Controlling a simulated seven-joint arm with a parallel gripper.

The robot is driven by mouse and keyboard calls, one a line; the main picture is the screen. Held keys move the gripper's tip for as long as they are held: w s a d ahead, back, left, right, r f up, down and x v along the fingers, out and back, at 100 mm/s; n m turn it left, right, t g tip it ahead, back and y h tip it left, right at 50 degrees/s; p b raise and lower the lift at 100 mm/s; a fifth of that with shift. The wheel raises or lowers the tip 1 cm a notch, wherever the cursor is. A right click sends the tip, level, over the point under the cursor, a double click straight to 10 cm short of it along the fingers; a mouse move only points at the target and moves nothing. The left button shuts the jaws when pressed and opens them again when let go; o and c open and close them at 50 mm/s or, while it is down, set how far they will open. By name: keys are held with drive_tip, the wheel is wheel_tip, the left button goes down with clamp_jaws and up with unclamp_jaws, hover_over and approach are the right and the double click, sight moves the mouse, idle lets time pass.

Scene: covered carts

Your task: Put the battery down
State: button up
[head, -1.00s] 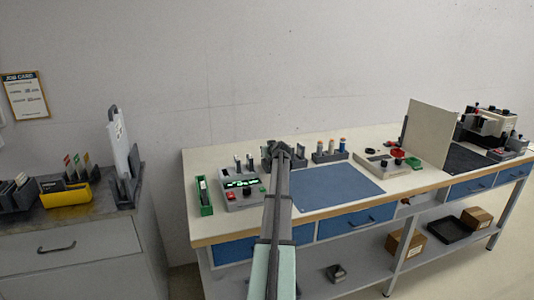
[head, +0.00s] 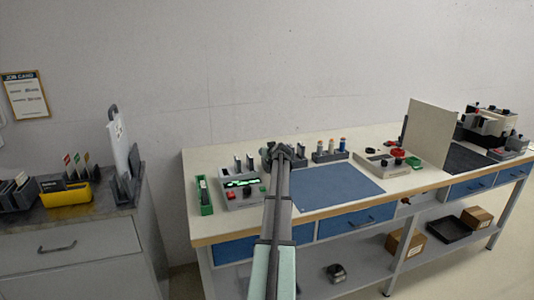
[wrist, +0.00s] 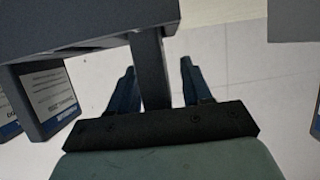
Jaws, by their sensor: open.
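My gripper (wrist: 157,64) shows in the wrist view with its two dark blue fingers apart. A dark grey bar (wrist: 152,72) shows between the fingers; I cannot tell whether it touches either one. Two dark slabs with white and blue labels, which look like batteries, show left of the fingers: one nearer (wrist: 48,98) and one at the left edge (wrist: 8,112). A wide dark grey part (wrist: 85,22) lies above them. In the head view my arm reaches over the bench (head: 320,215), and its end hides the fingers. I cannot tell which slab is the task's battery.
A grey device with a green display (head: 241,190), a green holder (head: 204,196) and a rack of small bottles (head: 330,152) surround the arm's end. The blue mat (head: 335,187) to the right is clear. An upright beige panel (head: 428,132) stands further right.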

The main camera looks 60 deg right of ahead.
drive_tip(key=shift+r, duration=0.1)
drive_tip(key=v, duration=1.2)
drive_tip(key=shift+w+r, duration=0.1)
